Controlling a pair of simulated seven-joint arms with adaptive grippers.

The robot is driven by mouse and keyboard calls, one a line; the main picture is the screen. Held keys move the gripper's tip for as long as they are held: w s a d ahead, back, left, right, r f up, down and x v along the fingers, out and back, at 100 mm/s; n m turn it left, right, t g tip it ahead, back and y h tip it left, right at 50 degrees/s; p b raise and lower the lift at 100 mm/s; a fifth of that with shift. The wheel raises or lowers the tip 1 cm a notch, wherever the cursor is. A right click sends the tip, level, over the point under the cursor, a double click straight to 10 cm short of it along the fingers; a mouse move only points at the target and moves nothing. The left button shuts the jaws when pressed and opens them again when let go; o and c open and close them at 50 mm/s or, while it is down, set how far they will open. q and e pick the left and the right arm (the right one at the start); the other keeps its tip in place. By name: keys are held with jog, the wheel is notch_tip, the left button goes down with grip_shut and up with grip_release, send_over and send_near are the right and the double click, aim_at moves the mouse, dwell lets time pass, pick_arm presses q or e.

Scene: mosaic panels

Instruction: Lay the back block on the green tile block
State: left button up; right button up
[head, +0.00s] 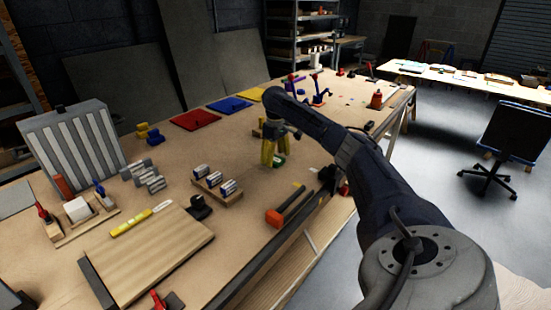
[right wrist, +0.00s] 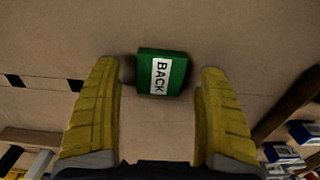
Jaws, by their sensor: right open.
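The back block (right wrist: 175,73) is green with a white label reading BACK, and lies on the brown table top. In the head view a small green block (head: 279,161) shows beside my right fingertips. My right gripper (head: 269,160) points down at the table with yellow fingers. In the right wrist view my right gripper (right wrist: 160,72) is open, with one finger to each side of the block and gaps between. The block is not held. I cannot pick out a separate green tile block. My left gripper is not in view.
Red (head: 195,119), blue (head: 230,104) and yellow (head: 250,94) panels lie along the table's back. A wooden rack (head: 232,199) with several labelled blocks stands left of my gripper. A red-headed hammer (head: 288,207) lies near the front edge. A wooden board (head: 150,255) lies at front left.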

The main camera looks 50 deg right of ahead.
jog(key=shift+f, duration=0.65)
jog(key=shift+c, duration=0.6)
jog(key=c, duration=1.1)
jog(key=shift+c, duration=0.2)
jog(key=shift+r, duration=0.1)
